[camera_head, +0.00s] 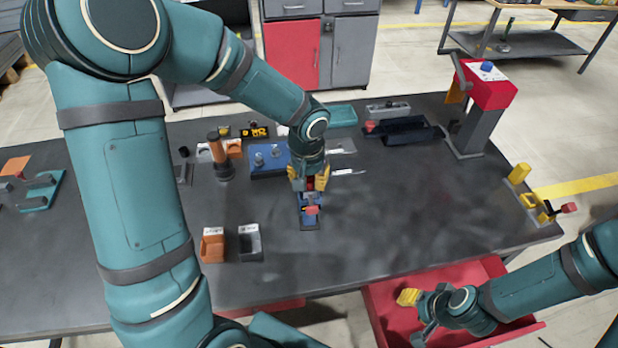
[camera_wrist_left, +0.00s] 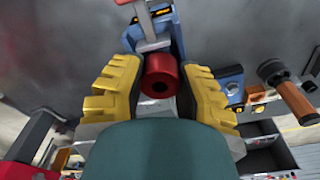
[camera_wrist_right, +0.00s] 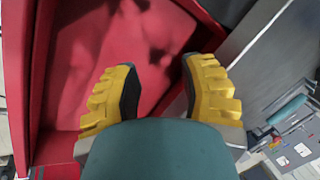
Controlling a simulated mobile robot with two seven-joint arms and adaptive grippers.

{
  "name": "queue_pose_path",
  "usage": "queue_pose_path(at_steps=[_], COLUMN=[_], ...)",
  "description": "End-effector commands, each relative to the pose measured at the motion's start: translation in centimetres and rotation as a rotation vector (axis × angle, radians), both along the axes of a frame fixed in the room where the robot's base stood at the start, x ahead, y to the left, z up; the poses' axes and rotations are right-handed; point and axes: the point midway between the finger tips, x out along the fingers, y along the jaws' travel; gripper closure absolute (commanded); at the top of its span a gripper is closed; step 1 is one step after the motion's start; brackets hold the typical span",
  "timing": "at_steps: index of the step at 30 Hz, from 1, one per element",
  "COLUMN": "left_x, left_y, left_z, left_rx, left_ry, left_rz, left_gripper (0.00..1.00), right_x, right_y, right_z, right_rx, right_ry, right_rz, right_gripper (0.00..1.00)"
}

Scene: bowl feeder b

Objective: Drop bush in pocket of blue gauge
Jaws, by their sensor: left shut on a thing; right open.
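The bush (camera_wrist_left: 159,75) is a short red cylinder with a dark hole in its end. My left gripper (camera_head: 309,178) is shut on it, and in the left wrist view the bush sits between the yellow fingers. The blue gauge (camera_head: 309,222) lies on the dark table just below my left gripper in the head view, with a red-tipped lever on it. It also shows behind the bush in the left wrist view (camera_wrist_left: 173,44). The bush and fingers hide the gauge's pocket, and I cannot tell whether they touch. My right gripper (camera_wrist_right: 160,92) is open and empty over a red drawer.
The open red drawer (camera_head: 385,312) juts from the table's front edge. An orange bin (camera_head: 213,247) and a grey bin (camera_head: 250,242) stand left of the gauge. A blue block (camera_head: 262,172) and an orange-handled tool (camera_head: 217,150) stand behind.

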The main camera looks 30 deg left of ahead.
Motion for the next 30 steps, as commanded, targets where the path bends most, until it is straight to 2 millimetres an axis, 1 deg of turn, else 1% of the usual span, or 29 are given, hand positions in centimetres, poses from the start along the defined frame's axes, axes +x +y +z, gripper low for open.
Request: queue_pose_path(at_steps=[19, 20, 21, 22, 30], left_x=[0.03, 0.04, 0.03, 0.03, 0.02], left_y=[-0.01, -0.01, -0.01, -0.01, -0.01], left_z=[0.02, 0.02, 0.02, 0.02, 0.04], left_rx=[0.0, 0.0, 0.0, 0.0, 0.0], left_ry=[-0.001, -0.001, -0.001, -0.001, -0.001], left_rz=[0.0, 0.0, 0.0, 0.0, 0.0], left_gripper=[1.0, 0.54, 0.4, 0.38, 0.38], right_x=[0.0, 0.0, 0.0, 0.0, 0.0], right_y=[0.0, 0.01, 0.01, 0.01, 0.01], right_z=[-0.39, -0.39, -0.39, -0.39, -0.39], right_rx=[0.0, 0.0, 0.0, 0.0, 0.0], right_ry=[0.0, 0.0, 0.0, 0.0, 0.0], right_rz=[0.0, 0.0, 0.0, 0.0, 0.0], right_gripper=[0.59, 0.59, 0.59, 0.59, 0.59])
